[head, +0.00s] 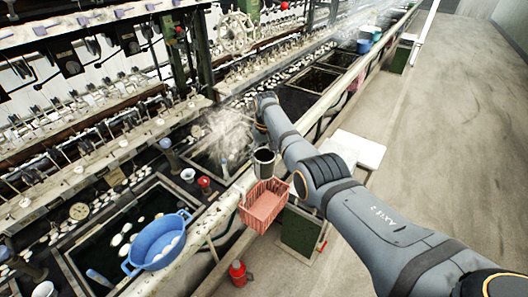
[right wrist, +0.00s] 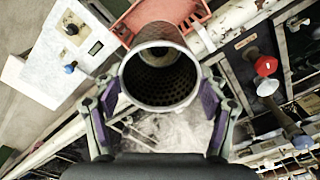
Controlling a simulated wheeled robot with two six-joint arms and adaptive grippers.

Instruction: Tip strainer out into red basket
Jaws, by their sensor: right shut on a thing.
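The strainer is a metal cylinder with a perforated inside; it shows in the head view (head: 264,161) and the right wrist view (right wrist: 160,104). My right gripper (right wrist: 160,100) is shut on it, with a purple pad at each side. In the wrist view its round mouth faces the camera, and I see no contents inside. The red basket (head: 263,206) hangs or stands at the bench edge, just below the strainer in the head view. Part of it shows behind the strainer in the wrist view (right wrist: 148,17). My left gripper is not in view.
A blue basin (head: 157,243) with white cocoons sits at the lower left over a dark water basin. Steam rises left of my right arm. A white slab (head: 358,149) lies right of the bench. A red can (head: 238,273) stands below. The floor at right is clear.

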